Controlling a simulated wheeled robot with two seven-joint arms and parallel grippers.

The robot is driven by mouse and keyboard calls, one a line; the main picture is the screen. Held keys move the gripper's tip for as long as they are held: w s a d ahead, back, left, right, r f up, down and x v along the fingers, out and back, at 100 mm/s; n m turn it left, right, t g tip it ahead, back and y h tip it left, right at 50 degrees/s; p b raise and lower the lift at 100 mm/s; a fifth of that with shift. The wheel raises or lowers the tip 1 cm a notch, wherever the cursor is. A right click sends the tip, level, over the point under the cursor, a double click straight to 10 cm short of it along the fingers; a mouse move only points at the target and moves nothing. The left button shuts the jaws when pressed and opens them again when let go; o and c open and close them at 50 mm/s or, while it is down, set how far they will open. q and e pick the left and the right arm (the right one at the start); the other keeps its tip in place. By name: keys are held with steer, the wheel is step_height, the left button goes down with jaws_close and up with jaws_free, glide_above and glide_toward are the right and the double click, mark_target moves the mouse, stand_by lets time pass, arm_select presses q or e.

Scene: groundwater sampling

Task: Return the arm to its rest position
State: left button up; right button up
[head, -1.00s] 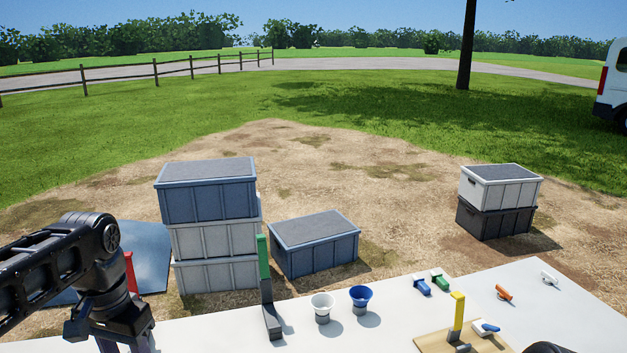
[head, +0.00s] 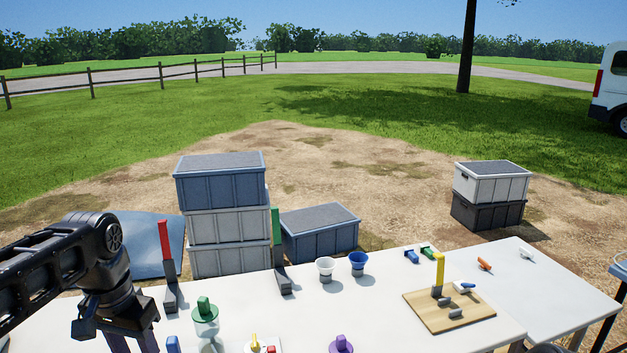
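My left arm comes in from the left edge and bends down over the left end of the white table (head: 235,310). The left gripper (head: 122,338) points down at the bottom edge. Its fingertips are cut off, so I cannot see whether it is open or shut or holds anything. A small dark rounded part, likely of my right arm, shows at the bottom edge right of centre. The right gripper itself is out of view.
On the table stand a red-handled upright tool (head: 167,265), a green-handled one (head: 278,255), a white funnel cup (head: 325,268), a blue one (head: 358,263), a green-capped jar (head: 205,318), a purple-topped item (head: 341,345) and a wooden board (head: 450,310). Stacked crates (head: 225,225) stand behind.

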arm_select(q)
steer(key=w+d+f+t, duration=0.2)
steer(key=w, duration=0.4)
steer(key=w+d+f+n+t+h, duration=0.1)
steer(key=w+d+f, duration=0.2)
steer(key=d+f, duration=0.45)
steer(key=w+d+f+t+h, duration=0.2)
steer(key=d+f, duration=0.2)
steer(key=f, duration=0.6)
steer(key=s+d+f+n+g, duration=0.1)
steer(key=s+d+f, duration=0.35)
steer(key=f, duration=0.35)
steer(key=s+d+f+n+g, duration=0.1)
steer(key=s+d+f, duration=0.2)
steer(key=s+f, duration=0.4)
steer(key=s+d+f+g, duration=0.1)
steer(key=s+f, duration=0.3)
steer(key=s, duration=0.3)
steer(key=s+d+f+g+h, duration=0.1)
steer(key=s+d+f+g, duration=0.1)
steer(key=s+f, duration=0.3)
steer(key=s, duration=0.3)
steer(key=shift+s+d+f, duration=0.15)
steer(key=shift+d, duration=0.15)
